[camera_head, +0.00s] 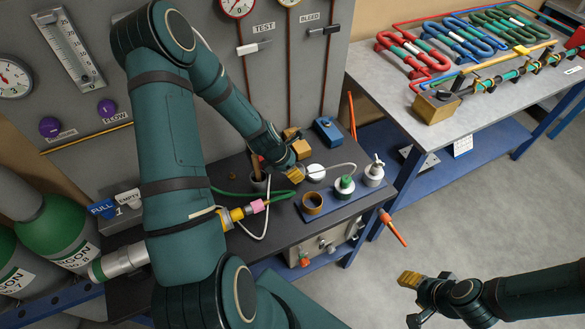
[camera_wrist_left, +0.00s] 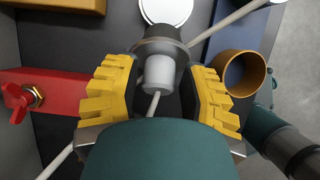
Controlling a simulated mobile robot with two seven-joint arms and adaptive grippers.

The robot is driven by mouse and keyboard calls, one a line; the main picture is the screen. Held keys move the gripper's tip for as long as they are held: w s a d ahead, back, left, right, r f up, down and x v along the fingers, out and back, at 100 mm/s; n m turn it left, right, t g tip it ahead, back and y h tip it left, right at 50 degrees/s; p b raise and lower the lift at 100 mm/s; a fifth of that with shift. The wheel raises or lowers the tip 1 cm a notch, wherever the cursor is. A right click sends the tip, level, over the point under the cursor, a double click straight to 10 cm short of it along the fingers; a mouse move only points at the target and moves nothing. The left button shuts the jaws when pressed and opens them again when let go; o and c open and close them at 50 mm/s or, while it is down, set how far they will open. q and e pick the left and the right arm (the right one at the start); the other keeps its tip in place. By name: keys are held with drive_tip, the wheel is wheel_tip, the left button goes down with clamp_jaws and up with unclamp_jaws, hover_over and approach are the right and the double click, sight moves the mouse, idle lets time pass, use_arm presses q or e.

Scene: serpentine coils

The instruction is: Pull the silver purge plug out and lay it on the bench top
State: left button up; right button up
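In the left wrist view a silver-grey cylinder with a dark collar (camera_wrist_left: 158,72), which looks like the purge plug, stands between the yellow fingers of my left gripper (camera_wrist_left: 160,92). The fingers are apart, with a gap on each side of the cylinder. In the head view the left gripper (camera_head: 293,172) is low over the dark bench top (camera_head: 232,172), and the plug cannot be made out there. My right gripper (camera_head: 412,298) is over the floor at the lower right, away from the bench; its finger opening is unclear.
A blue rack (camera_head: 330,208) holds a copper-coloured ring (camera_head: 312,203), a green-topped piece (camera_head: 344,185) and a silver-white piece (camera_head: 373,172). A red block (camera_wrist_left: 50,88) is left of the fingers. A white disc (camera_head: 315,172) and a blue box (camera_head: 328,131) are nearby. Hoses cross the bench.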

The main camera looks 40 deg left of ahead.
use_arm(q)
drive_tip(key=shift+o, duration=0.5)
wheel_tip(320, 180, up, 10)
idle(0.4)
